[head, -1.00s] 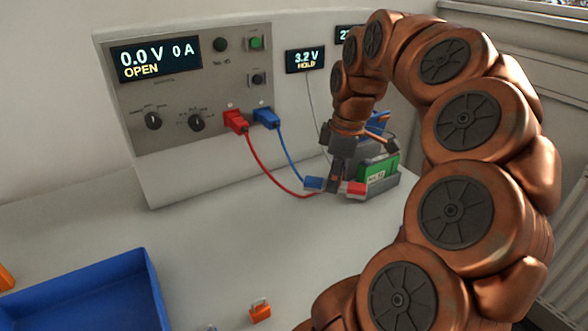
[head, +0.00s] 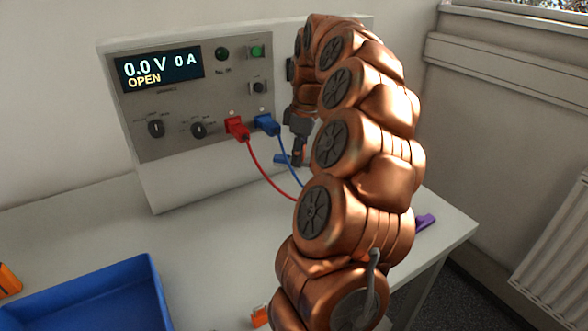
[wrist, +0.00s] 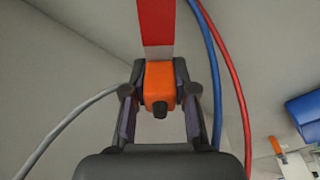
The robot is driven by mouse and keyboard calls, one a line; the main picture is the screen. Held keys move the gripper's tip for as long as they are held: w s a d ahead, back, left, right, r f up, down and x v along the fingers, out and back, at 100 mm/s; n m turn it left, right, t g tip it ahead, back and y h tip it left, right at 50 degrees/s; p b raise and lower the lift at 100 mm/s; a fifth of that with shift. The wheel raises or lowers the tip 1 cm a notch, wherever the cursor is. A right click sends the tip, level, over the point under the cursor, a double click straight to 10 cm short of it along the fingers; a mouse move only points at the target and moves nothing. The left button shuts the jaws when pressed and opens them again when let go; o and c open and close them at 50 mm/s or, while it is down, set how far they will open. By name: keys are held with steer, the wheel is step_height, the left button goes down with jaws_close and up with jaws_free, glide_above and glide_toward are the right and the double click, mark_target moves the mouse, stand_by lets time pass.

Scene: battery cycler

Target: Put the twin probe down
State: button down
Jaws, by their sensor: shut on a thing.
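My gripper (head: 297,150) is in front of the cycler's right side, above the table. In the wrist view, my gripper (wrist: 160,100) is shut on an orange body with a black nub, which I take to be the twin probe (wrist: 159,82). A red strip with a pale end (wrist: 156,25) shows just beyond it; I cannot tell whether it is part of the probe. A grey cable (wrist: 65,122) runs off to the left. In the head view my arm hides the probe. I cannot see whether it touches anything.
The cycler panel (head: 185,85) reads 0.0 V, 0 A, OPEN. Red (head: 237,127) and blue (head: 267,124) plugs sit in it; their leads pass behind my arm. A blue tray (head: 150,270) stands front left. The table (head: 200,230) between is clear.

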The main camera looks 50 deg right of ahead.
steer(key=shift+w, duration=1.2)
steer(key=p, duration=0.1)
glide_above(291, 183)
steer(key=shift+s+f, duration=0.25)
steer(key=shift+f, duration=1.2)
steer(key=shift+s+f, duration=0.2)
steer(key=shift+f, duration=1.25)
steer(key=shift+w+d+f+p, duration=0.15)
steer(key=shift+w+f+p, duration=0.15)
steer(key=shift+f, duration=0.25)
steer(key=shift+f, duration=0.2)
steer(key=c, duration=0.9)
jaws_free()
